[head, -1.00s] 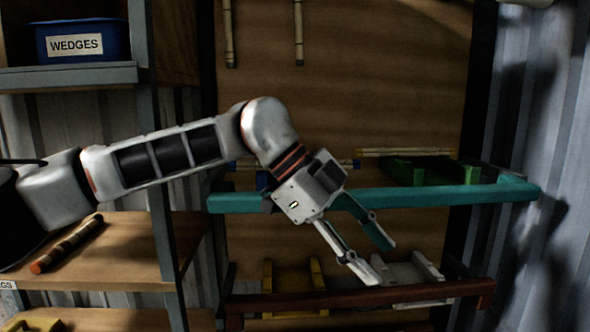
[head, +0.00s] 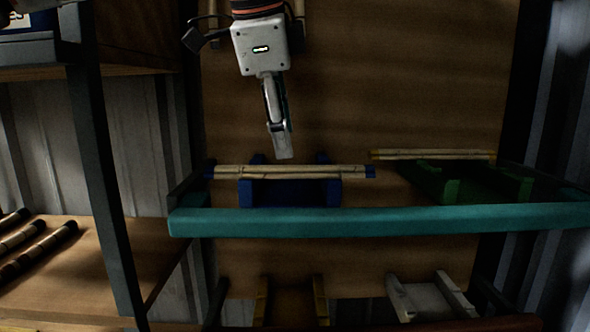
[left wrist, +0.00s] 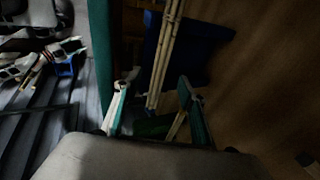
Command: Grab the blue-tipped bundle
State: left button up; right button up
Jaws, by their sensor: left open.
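The blue-tipped bundle (head: 290,171) is pale rattan sticks with a blue band at each end. It lies level across the blue cradle (head: 262,194), behind the teal rail. My left gripper (head: 282,154) points down just above the bundle, near its middle, and looks apart from it. In the left wrist view, my left gripper (left wrist: 155,92) is open, and the bundle (left wrist: 165,50) runs lengthwise between the lines of its fingers, with nothing held. My right gripper is in neither view.
The teal rail (head: 380,220) crosses in front of the cradles. Another bundle (head: 430,154) lies on the green cradle (head: 450,190) to the right. More cradles stand below. At the left, dark-banded sticks (head: 38,250) lie on a shelf beside a grey post (head: 97,170).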

aim_at(288, 167)
pick_arm(q)
jog(key=x, duration=0.6)
jog(key=shift+w+a+p, duration=0.15)
jog(key=shift+p, duration=0.25)
jog(key=shift+w+f, duration=0.15)
jog(key=shift+f, duration=0.15)
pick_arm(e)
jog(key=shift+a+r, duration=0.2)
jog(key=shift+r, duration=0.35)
pick_arm(q)
grip_shut()
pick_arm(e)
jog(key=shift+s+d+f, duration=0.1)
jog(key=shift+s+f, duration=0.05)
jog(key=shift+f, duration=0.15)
